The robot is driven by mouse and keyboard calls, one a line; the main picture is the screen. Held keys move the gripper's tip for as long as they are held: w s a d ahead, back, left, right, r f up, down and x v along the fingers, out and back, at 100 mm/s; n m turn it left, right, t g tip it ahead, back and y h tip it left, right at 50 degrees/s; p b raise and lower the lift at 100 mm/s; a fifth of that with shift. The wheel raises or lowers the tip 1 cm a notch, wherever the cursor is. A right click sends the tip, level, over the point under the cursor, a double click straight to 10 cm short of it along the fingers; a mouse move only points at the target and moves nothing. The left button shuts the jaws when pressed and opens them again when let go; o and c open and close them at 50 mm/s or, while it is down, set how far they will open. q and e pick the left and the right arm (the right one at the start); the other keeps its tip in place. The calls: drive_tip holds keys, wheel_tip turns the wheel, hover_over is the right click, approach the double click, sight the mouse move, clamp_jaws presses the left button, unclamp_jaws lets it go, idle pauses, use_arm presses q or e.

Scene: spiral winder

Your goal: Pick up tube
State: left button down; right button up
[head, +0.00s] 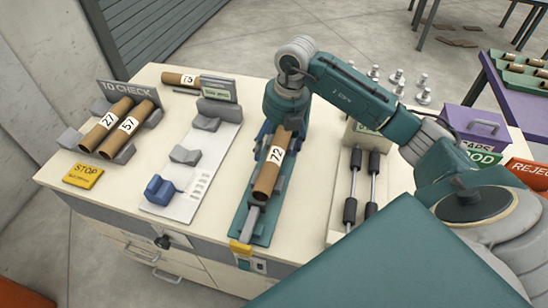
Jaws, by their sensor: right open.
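A brown cardboard tube labelled 72 (268,178) lies lengthwise in a teal fixture (243,221) at the middle of the table. My right gripper (279,130) points down at the far end of this tube. It is open, with its fingers close around or beside that end; I cannot tell if they touch it. Another numbered tube (181,79) lies at the back left. My left gripper is not in view.
A white panel (178,200) with grey cradles and a blue block stands left of the fixture. Two dark-gripped rods (350,210) lie to its right. A yellow stop plate (82,175), several metal pegs and a purple caps box (477,124) are also on the table.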

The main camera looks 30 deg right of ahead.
sight(272, 152)
drive_tip(key=f+p, duration=0.1)
drive_tip(key=f, duration=0.1)
drive_tip(key=w+f+p, duration=0.1)
drive_tip(key=f, duration=0.2)
drive_tip(key=shift+w+d, duration=0.2)
drive_tip(key=shift+f, duration=0.2)
drive_tip(key=c, duration=1.3)
